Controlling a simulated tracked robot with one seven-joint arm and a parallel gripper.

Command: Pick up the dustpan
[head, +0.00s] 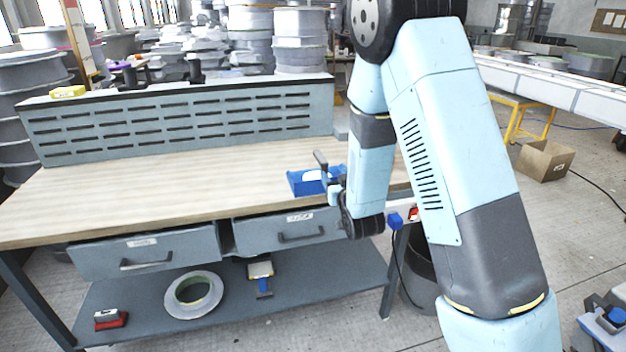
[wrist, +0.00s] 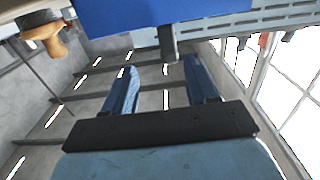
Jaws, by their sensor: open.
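The blue dustpan (head: 303,184) lies on the wooden tabletop near its right end, partly hidden by my gripper in the head view. In the wrist view its blue body (wrist: 165,14) fills the top edge, with a dark grey handle (wrist: 168,44) pointing down toward my fingers. My gripper (head: 331,177) is at the right side of the dustpan. In the wrist view my gripper (wrist: 162,80) is open and empty, with the handle end just ahead of the gap between the fingertips. I cannot tell any contact.
The workbench (head: 150,190) has a slotted back panel (head: 190,118) and two drawers slightly open. A ring-shaped mould (head: 193,294) lies on its lower shelf. A tan-handled object (wrist: 50,42) shows at the wrist view's upper left. The tabletop's left and middle are clear.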

